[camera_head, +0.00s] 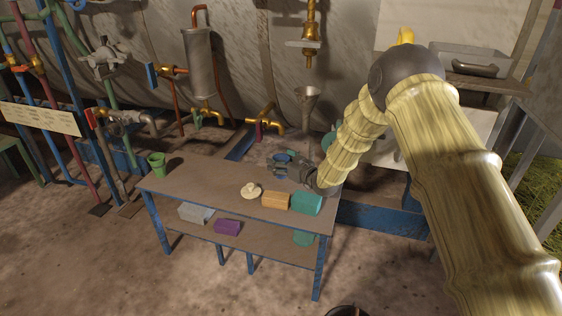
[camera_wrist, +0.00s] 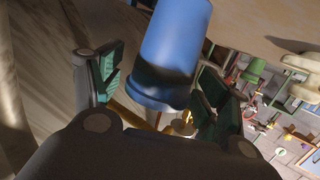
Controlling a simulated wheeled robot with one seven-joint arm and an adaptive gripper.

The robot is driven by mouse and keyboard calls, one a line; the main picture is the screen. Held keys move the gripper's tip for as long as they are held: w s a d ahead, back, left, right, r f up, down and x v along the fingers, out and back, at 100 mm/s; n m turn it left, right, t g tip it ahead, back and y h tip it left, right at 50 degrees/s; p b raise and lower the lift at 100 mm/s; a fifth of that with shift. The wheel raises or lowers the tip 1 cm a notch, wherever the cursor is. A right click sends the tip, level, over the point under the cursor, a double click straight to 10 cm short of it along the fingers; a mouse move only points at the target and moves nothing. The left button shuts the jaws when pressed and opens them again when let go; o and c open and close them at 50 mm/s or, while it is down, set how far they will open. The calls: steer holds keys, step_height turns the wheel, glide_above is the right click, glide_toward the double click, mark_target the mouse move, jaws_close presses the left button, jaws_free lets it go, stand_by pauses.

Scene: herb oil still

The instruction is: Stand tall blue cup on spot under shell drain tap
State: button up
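A blue cup (camera_wrist: 175,45) fills the space between the two fingers of my gripper (camera_wrist: 160,85) in the wrist view. A gap shows between the cup and the left finger; the right finger is close to its side. My gripper looks open around it. In the head view my gripper (camera_head: 284,165) is over the table's far right part, and bits of the blue cup (camera_head: 281,157) show among its dark fingers. The cup's base and the spot are hidden or unclear. A brass tap (camera_head: 268,122) is behind the table; I cannot tell whether it is the shell drain.
The table (camera_head: 195,178) carries a green cup (camera_head: 156,165), a cream hat-shaped piece (camera_head: 250,191), an orange box (camera_head: 275,201) and a teal box (camera_head: 307,203). A funnel (camera_head: 307,97) hangs behind. Pipes and another brass tap (camera_head: 207,115) are at left. The table's middle left is clear.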

steer(key=shift+s+d+r, duration=0.1)
steer(key=shift+r, duration=0.1)
steer(key=p+v, duration=0.4)
steer(key=v, duration=0.6)
steer(key=shift+s+d, duration=0.15)
steer(key=shift+s, duration=0.05)
steer(key=shift+s+d, duration=0.4)
steer(key=shift+s, duration=0.1)
